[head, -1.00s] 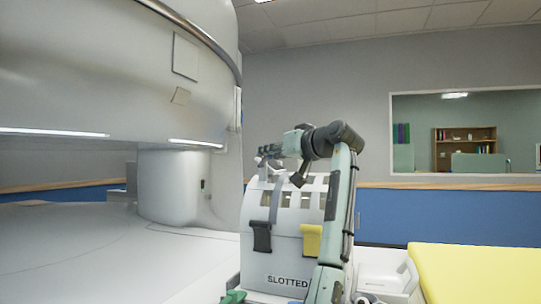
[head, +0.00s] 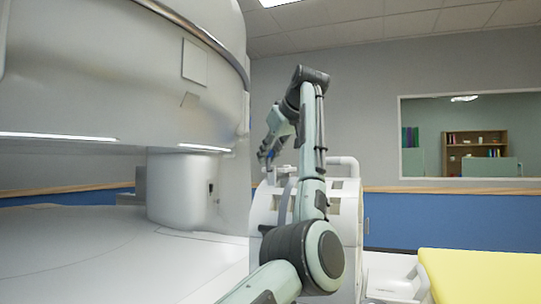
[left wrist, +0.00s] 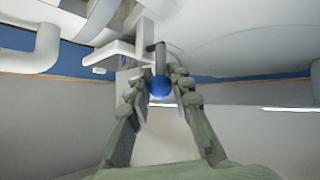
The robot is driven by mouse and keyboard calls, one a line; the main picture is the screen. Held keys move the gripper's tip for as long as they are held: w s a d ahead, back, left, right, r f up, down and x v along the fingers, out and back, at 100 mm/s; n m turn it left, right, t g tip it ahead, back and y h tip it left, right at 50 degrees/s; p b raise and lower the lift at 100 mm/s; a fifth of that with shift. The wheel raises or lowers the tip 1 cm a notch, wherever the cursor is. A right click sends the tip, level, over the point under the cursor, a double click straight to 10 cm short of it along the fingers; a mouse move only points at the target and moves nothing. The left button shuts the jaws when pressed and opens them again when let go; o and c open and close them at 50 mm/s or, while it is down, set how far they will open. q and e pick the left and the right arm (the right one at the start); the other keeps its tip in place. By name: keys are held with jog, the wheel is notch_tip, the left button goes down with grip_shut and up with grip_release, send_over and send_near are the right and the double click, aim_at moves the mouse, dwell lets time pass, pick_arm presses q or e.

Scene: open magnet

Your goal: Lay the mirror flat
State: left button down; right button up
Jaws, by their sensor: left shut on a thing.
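My left gripper (head: 265,156) points down and left above the far end of the white slotted coil housing (head: 347,205). Its fingers (left wrist: 160,78) are shut on a blue knob (left wrist: 161,88), which sits at the end of a short dark rod. Beside the knob in the left wrist view is a pale flat plate (left wrist: 128,78) on a white bracket (left wrist: 118,52); I cannot tell for certain that this plate is the mirror. In the head view the mirror is not clearly visible, and my left arm covers much of the housing. My right gripper is not in view.
The large white scanner (head: 100,75) overhangs a broad pale surface (head: 80,250) at left. A yellow pad (head: 485,275) lies at lower right. A white tube handle (head: 345,162) rises behind the housing.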

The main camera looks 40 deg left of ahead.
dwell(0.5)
pick_arm(q)
jog(key=c, duration=1.3)
grip_release()
jog(key=shift+c, duration=0.2)
jog(key=v, duration=1.2)
jog(key=shift+a, duration=0.15)
jog(key=shift+s, duration=0.15)
